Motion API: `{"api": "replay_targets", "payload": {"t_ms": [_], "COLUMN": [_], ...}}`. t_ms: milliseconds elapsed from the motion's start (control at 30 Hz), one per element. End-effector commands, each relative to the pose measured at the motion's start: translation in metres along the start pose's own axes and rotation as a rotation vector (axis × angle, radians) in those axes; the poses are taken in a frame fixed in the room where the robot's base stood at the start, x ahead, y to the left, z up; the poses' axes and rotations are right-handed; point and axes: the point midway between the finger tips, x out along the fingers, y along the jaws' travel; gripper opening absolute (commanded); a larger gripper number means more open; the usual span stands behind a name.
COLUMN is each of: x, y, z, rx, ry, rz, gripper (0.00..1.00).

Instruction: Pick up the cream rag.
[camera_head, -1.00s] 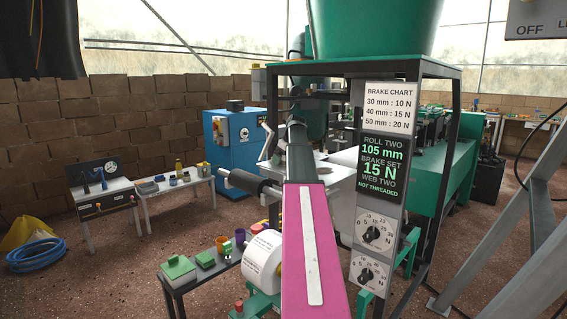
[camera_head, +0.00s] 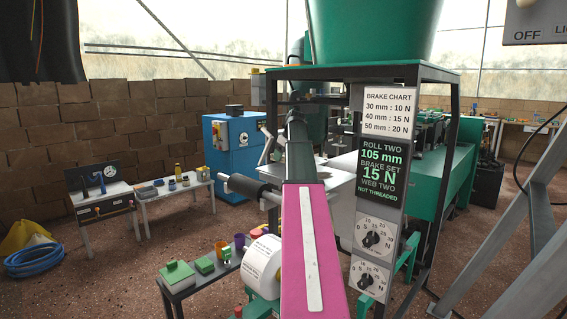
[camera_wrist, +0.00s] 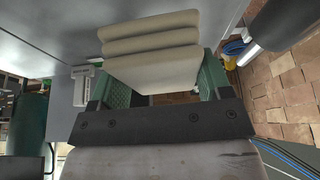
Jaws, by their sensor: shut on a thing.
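The cream rag (camera_wrist: 152,50) is a thick folded cloth in several layers, seen in the wrist view. My gripper (camera_wrist: 155,85) is shut on it, with a green finger on each side of the cloth. The lower fold hangs between the fingers and hides part of them. In the head view my pink arm link covers the middle of the picture, and neither the rag nor the gripper's fingers can be made out there.
The green machine frame carries a brake chart (camera_head: 391,109), a display (camera_head: 383,167) and two dials. A white paper roll (camera_head: 262,266) is left of my arm. A low table (camera_head: 205,279) holds green boxes. A grey panel (camera_wrist: 80,30) is close by in the wrist view.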

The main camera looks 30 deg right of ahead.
Motion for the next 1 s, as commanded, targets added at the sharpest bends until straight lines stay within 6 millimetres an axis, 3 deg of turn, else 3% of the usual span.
{"api": "replay_targets", "payload": {"t_ms": [33, 600, 1000], "x": [-0.009, -0.078, -0.102], "y": [0.001, 0.064, 0.084], "z": [-0.005, 0.031, 0.044], "rx": [0.0, 0.002, 0.0], "ry": [0.001, 0.0, 0.0], "rz": [0.001, 0.002, -0.001], "gripper": [0.48, 0.45, 0.45]}}
